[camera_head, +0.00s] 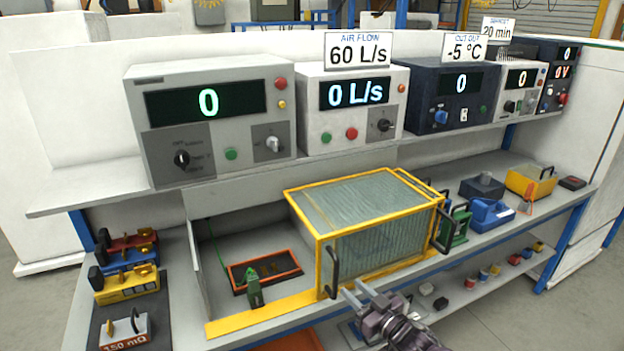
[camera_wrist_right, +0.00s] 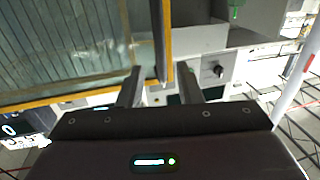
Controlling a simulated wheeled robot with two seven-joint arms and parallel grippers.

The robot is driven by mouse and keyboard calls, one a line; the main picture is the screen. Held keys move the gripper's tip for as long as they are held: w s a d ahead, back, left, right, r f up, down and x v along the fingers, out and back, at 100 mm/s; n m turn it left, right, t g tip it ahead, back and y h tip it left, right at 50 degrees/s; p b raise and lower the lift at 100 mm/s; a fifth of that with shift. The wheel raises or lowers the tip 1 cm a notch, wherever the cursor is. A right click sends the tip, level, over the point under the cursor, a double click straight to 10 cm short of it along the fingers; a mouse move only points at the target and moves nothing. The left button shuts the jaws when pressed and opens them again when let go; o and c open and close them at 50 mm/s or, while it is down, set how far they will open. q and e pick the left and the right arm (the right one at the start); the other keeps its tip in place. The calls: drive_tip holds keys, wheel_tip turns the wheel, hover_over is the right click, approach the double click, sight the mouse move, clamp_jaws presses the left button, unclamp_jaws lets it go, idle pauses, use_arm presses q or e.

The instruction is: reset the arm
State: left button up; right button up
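My right gripper (camera_head: 358,299) is in front of the yellow-framed cage (camera_head: 384,241), near the lower end of the cage's left dark handle (camera_head: 333,271). In the right wrist view the two fingers of the right gripper (camera_wrist_right: 166,88) stand apart with a gap between them. A yellow frame edge of the cage (camera_wrist_right: 166,42) shows beyond that gap, and I see nothing held. My left gripper and left arm are not in the head view.
A shelf of instruments, including the air flow unit (camera_head: 351,107), stands above the bench. A black tray with an orange rim (camera_head: 264,270) lies left of the cage. Colored blocks (camera_head: 127,284) sit at far left. Blue tools (camera_head: 490,215) lie right of the cage.

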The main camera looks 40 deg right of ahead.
drive_tip(key=s+a+f+g, duration=0.3)
drive_tip(key=f, duration=0.7)
drive_tip(key=s+a+f+g, duration=0.2)
drive_tip(key=s+f, duration=0.1)
drive_tip(key=f, duration=0.6)
drive_tip(key=s+a+f+g, duration=0.3)
drive_tip(key=f, duration=0.7)
drive_tip(key=s+a+f+n+g, duration=0.1)
drive_tip(key=s+a+f+g, duration=0.3)
drive_tip(key=s+a+f, duration=0.4)
drive_tip(key=s+a+f+n+g+y+b, duration=0.1)
drive_tip(key=s+a+f+g, duration=0.4)
drive_tip(key=s, duration=1.1)
drive_tip(key=a+f+n, duration=0.1)
drive_tip(key=a+f, duration=0.2)
drive_tip(key=f, duration=0.3)
drive_tip(key=shift+s+a+y, duration=0.15)
drive_tip(key=shift+a+y, duration=0.15)
